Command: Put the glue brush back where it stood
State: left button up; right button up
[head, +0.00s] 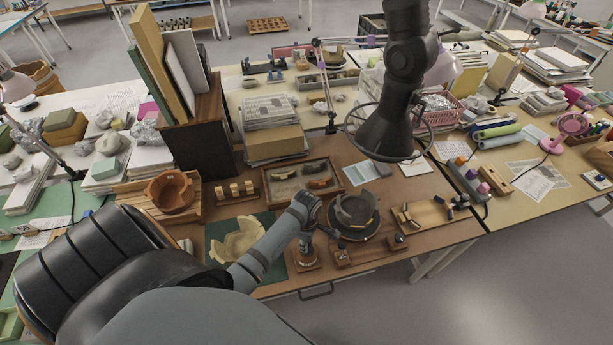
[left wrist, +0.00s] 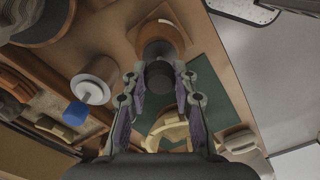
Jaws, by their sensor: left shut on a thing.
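My left gripper (head: 308,220) reaches in from the left over the front of the brown table. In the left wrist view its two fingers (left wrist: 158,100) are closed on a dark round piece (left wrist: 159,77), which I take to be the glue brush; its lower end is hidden. Just beyond it in that view is a round copper-brown holder (left wrist: 160,38). In the head view this holder (head: 306,262) stands on the table directly below the gripper. Whether the brush touches or is inside the holder I cannot tell. My right gripper is not in view.
A pale broken vessel (head: 237,240) lies on a green mat (head: 270,222) left of the holder. A turntable (head: 372,230) bearing a grey vessel stands right behind it. A small wooden block (head: 342,258) is close at right. A sherd tray (head: 330,168) lies behind. A black hood (head: 385,135) hangs above.

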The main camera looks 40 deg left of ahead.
pick_arm(q)
jog(key=shift+f, duration=0.25)
dwell(0.4)
jog(key=o, duration=0.9)
notch_tip(320, 180, up, 12)
dwell(0.7)
